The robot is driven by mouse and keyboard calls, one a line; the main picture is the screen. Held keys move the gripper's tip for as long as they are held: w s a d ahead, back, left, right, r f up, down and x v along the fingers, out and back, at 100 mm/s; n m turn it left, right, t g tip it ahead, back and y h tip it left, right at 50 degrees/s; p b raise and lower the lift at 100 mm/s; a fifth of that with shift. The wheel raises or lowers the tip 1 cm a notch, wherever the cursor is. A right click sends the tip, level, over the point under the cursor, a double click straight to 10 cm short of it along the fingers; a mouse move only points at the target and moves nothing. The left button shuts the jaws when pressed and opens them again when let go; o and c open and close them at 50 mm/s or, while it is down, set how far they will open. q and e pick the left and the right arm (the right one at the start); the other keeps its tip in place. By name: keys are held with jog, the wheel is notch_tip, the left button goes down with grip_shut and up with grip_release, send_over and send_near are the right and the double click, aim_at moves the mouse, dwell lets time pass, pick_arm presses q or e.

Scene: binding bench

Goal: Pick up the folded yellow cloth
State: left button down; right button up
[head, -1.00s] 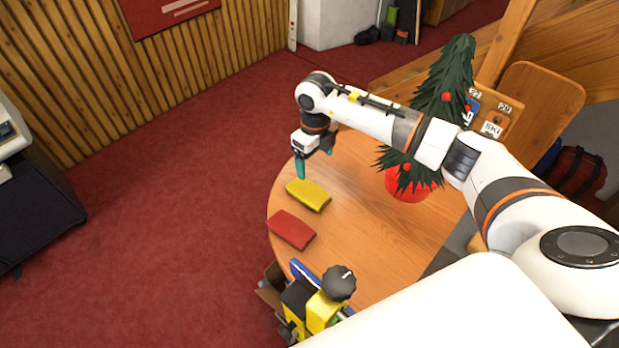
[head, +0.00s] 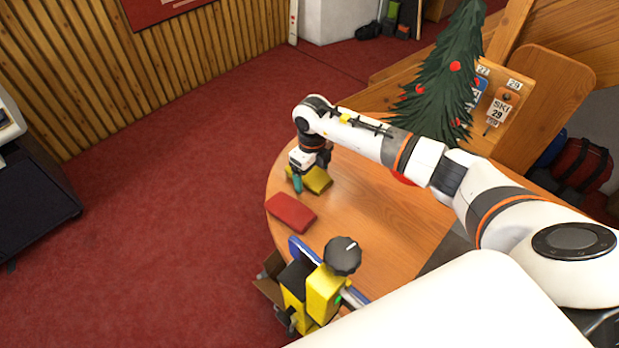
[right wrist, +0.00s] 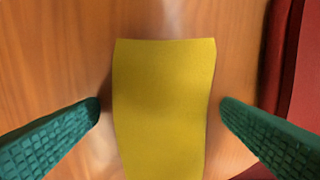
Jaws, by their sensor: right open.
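The folded yellow cloth (head: 318,180) lies flat on the round wooden table, near its left edge. In the right wrist view the cloth (right wrist: 165,105) lies lengthwise between the two green fingers. My right gripper (head: 305,182) is low over the cloth. In the right wrist view the right gripper (right wrist: 160,106) is open, with one finger on each side of the cloth and a gap on both sides. My arm and gripper hide part of the cloth in the head view. My left gripper is not in view.
A folded red cloth (head: 291,212) lies close by on the table (head: 372,235). A yellow and black device with a dark knob (head: 342,256) stands at the near edge. A small Christmas tree (head: 447,85) stands behind my right arm. The table's middle is clear.

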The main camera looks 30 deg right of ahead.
aim_at(312, 174)
jog(key=shift+r, duration=0.1)
jog(key=c, duration=1.1)
jog(key=shift+o, duration=0.2)
jog(key=shift+r, duration=0.1)
jog(key=shift+r+p, duration=0.3)
jog(key=shift+r, duration=0.05)
notch_tip(312, 174, up, 9)
jog(key=p, duration=0.5)
